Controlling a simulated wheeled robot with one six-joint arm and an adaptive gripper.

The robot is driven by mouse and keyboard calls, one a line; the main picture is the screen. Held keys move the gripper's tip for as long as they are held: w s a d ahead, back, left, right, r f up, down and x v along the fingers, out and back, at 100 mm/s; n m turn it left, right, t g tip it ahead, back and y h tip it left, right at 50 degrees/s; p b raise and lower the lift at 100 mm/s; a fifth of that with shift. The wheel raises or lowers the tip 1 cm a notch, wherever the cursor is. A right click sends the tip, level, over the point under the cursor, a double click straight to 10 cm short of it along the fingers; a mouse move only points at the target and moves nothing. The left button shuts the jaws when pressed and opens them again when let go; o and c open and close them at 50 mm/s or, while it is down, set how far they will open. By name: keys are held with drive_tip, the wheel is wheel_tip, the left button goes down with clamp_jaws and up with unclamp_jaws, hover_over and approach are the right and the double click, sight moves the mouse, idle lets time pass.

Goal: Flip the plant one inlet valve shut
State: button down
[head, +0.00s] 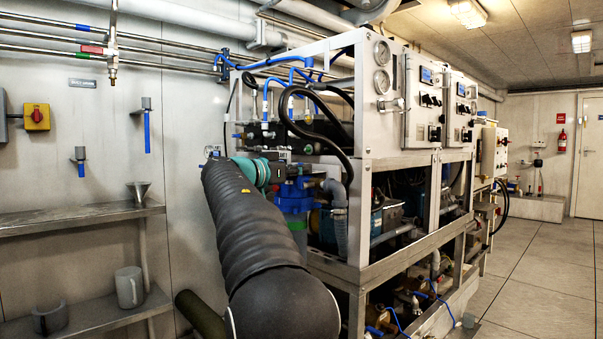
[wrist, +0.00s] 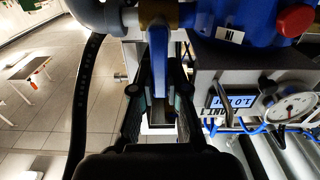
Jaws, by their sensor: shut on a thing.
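The inlet valve has a blue lever handle (wrist: 158,50), which runs from a brass-coloured valve body (wrist: 157,20) down between my fingers in the wrist view. My gripper (wrist: 158,78) is shut on this lever, with a dark finger on each side. A label reading "IN", upside down, is on the blue housing (wrist: 255,22) beside the valve. In the head view my arm reaches to the near end of the plant frame. My fingers and the lever cannot be made out there.
A blue filter housing (head: 295,197) and a grey hose (head: 338,200) stand close to my wrist. A black hose (wrist: 85,90) hangs at left in the wrist view. A gauge (wrist: 293,108) and display (wrist: 232,101) are at right. Metal shelves (head: 80,218) line the left wall. The floor at right is clear.

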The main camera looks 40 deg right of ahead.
drive_tip(key=c, duration=1.4)
unclamp_jaws()
drive_tip(key=shift+c, duration=0.2)
drive_tip(key=a, duration=1.2)
drive_tip(key=shift+s, duration=0.45)
